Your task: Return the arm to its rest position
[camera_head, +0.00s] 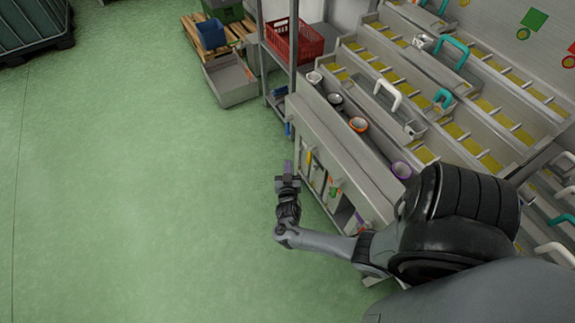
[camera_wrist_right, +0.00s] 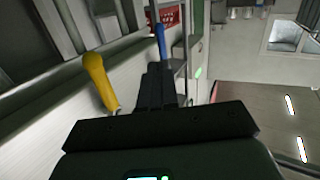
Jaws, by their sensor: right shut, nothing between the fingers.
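My right arm comes in from the lower right of the head view. Its gripper (camera_head: 288,168) is in front of the bench's near end, over the green floor. In the right wrist view the dark fingers (camera_wrist_right: 157,84) are together with nothing between them. My left gripper does not show in either view.
The metal bench (camera_head: 335,150) with cups along its top edge stands close to the right of the gripper. A yellow handle (camera_wrist_right: 99,82) and a blue handle (camera_wrist_right: 162,45) are near the fingers in the wrist view. A red crate (camera_head: 296,42) sits on a shelf behind. Green floor (camera_head: 130,180) at left is clear.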

